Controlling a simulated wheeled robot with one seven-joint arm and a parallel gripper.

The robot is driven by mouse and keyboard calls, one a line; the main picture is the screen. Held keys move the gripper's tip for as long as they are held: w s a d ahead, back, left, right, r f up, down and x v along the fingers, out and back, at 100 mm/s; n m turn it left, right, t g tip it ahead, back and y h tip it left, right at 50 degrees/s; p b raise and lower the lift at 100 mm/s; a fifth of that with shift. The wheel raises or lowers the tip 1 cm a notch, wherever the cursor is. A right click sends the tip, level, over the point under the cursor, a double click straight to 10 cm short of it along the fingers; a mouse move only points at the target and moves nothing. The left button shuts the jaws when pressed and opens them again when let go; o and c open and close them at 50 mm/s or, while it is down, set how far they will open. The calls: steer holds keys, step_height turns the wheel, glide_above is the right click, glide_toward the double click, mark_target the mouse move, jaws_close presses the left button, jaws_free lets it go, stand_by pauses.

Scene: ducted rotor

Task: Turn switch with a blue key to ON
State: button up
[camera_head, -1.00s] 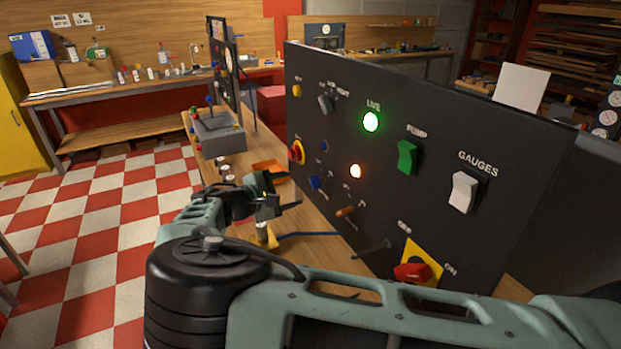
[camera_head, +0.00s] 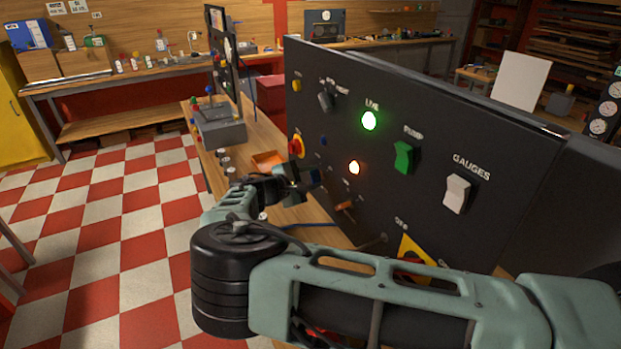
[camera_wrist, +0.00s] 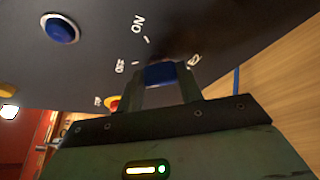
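The blue key (camera_wrist: 160,73) shows in the wrist view on the dark panel (camera_wrist: 210,25), between the two fingertips of my gripper (camera_wrist: 163,80). An ON label (camera_wrist: 139,24) and other small labels stand around it on the panel. The fingers lie on both sides of the key; I cannot tell whether they press on it. In the head view my gripper (camera_head: 304,180) is at the panel's lower left, covering most of the key and its switch. The key's exact turn angle is hidden.
A round blue button (camera_wrist: 60,28) sits near the key. An orange tray (camera_head: 267,160) lies on the bench.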

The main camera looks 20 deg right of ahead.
steer(key=shift+f+b, duration=0.15)
steer(key=shift+b, duration=0.3)
steer(key=m+t+h+b, duration=0.1)
steer(key=m+b, duration=0.4)
steer(key=b, duration=0.5)
steer(key=m+h+b, duration=0.2)
steer(key=m+b, duration=0.3)
steer(key=b, duration=0.5)
steer(key=f+m+t+h+b, duration=0.1)
steer(key=m+b, duration=0.4)
steer(key=b, duration=0.5)
steer(key=shift+t+h, duration=0.3)
steer(key=shift+h, duration=0.2)
steer(key=shift+r, duration=0.1)
steer(key=o, duration=1)
steer(key=shift+r, duration=0.1)
steer(key=b+v, duration=0.1)
steer(key=v, duration=1.6)
steer(key=shift+s+a, duration=0.15)
steer(key=shift+a, duration=0.05)
